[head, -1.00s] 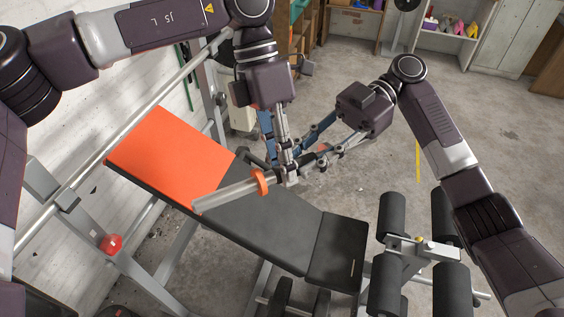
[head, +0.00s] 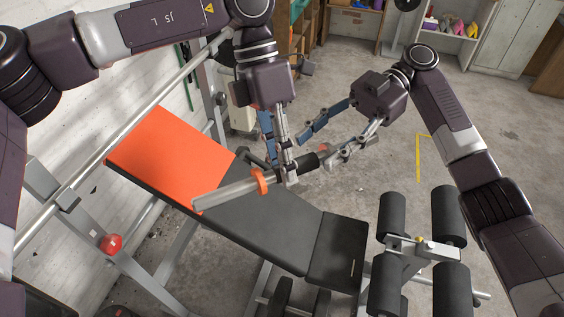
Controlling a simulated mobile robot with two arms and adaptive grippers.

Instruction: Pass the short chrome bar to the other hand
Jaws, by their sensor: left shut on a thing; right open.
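The short chrome bar (head: 222,193) is held slanting above the bench, its pale end at the lower left. It has an orange ring (head: 260,182) and a dark section (head: 308,161) towards its upper right end. My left gripper (head: 288,178) points down and is shut on the bar between the ring and the dark section, hiding that part. My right gripper (head: 318,146) comes from the right with its fingers spread. Its fingertips are near the bar's upper right end; I cannot tell whether they touch it.
A weight bench with an orange pad (head: 170,150) and black pad (head: 275,225) lies below. A long barbell (head: 125,125) runs along the left by the white brick wall. Black foam rollers (head: 393,217) stand at the lower right.

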